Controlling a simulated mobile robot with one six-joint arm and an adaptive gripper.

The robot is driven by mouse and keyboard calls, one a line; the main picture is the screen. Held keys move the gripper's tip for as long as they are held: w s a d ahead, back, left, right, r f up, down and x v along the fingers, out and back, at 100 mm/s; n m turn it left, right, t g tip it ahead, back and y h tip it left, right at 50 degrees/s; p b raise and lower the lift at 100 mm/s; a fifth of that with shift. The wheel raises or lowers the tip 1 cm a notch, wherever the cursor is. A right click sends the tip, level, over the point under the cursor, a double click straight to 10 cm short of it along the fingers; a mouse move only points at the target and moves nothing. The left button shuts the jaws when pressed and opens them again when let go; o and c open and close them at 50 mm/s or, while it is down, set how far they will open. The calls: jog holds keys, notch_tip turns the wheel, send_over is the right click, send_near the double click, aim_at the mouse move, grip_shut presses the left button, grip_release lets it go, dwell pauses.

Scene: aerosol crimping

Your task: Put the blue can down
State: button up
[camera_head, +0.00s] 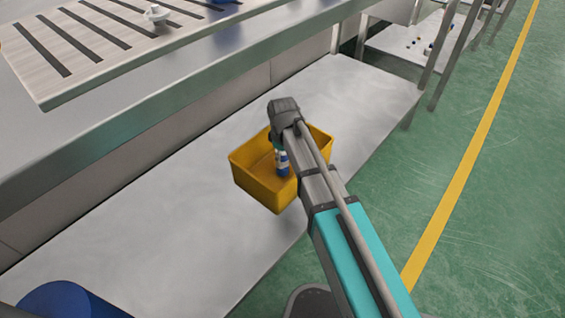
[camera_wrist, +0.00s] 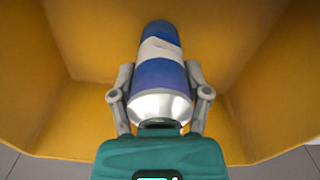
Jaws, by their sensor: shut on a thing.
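The blue can (camera_head: 282,163) has a white band and a silver end. It is in or just above the yellow bin (camera_head: 262,189), within its walls. In the wrist view the can (camera_wrist: 161,75) lies between the two fingers of my gripper (camera_wrist: 160,98), which are shut on its sides near the silver end. The bin's yellow walls (camera_wrist: 262,90) surround the can and fingers there. I cannot tell whether the can touches the bin floor. In the head view my arm hides part of the bin's right side and most of the gripper.
The bin stands on a grey metal table (camera_head: 160,225), with free surface to its left and front. A slotted worktop (camera_head: 100,45) with a small white part (camera_head: 157,13) is behind. A blue cylinder (camera_head: 68,301) is at the lower left. Green floor (camera_head: 490,210) lies right.

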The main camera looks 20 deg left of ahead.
jog(key=shift+f, duration=0.45)
jog(key=o, duration=1.2)
jog(key=shift+o, duration=0.2)
jog(key=shift+r, duration=0.25)
notch_tip(320, 180, up, 12)
jog(key=p, duration=1.1)
jog(key=shift+f+p, duration=0.2)
jog(key=shift+p, duration=0.1)
